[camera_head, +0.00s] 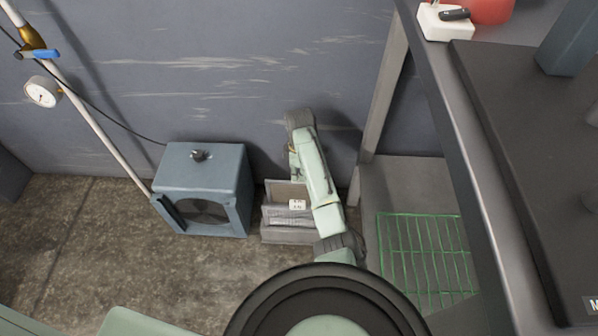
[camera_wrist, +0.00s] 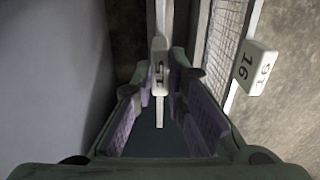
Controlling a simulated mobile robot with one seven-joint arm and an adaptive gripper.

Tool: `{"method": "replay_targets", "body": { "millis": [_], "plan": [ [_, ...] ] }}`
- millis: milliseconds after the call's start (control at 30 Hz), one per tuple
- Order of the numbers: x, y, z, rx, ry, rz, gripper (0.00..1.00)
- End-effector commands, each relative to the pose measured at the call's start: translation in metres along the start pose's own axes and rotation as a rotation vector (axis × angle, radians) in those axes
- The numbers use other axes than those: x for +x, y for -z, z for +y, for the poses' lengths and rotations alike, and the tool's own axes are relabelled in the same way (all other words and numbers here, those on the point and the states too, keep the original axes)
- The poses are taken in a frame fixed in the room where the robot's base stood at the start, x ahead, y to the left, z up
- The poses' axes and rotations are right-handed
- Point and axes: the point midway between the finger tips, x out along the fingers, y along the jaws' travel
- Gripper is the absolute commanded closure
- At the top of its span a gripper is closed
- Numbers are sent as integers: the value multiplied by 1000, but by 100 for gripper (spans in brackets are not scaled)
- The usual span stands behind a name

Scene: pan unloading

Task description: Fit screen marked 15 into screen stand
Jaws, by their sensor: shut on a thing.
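My gripper (camera_wrist: 160,100) is shut on the thin pale edge of the screen marked 15 (camera_wrist: 160,75), between purple pads. Its tag faces the wrist camera; most of the screen is hidden below the fingers. A mesh screen with a white tag marked 16 (camera_wrist: 253,66) stands just right of it, apart from my fingers. In the head view the grey screen stand (camera_head: 287,237) is on the floor by the wall, with a white-tagged screen in it. My arm reaches over it and hides my fingers. I cannot tell whether the held screen touches the stand.
A blue-grey box with a round opening (camera_head: 202,178) stands left of the stand. A table (camera_head: 437,100) with a leg and a lower shelf holding a green wire rack (camera_head: 425,255) is on the right. Floor at left is clear.

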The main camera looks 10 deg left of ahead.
Motion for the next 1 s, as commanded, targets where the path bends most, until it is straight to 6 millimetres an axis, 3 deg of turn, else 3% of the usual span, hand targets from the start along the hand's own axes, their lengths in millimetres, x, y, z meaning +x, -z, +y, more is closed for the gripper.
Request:
{"method": "replay_targets", "body": {
  "millis": [367, 700, 867, 1000],
  "plan": [
    [0, 0, 0, 0, 0, 0, 64],
    [-2, 0, 0, 0, 0, 0, 64],
    [-22, 0, 1, -1, -3, 0, 64],
    [-52, 0, 1, -2, -5, 0, 64]
  ]
}}
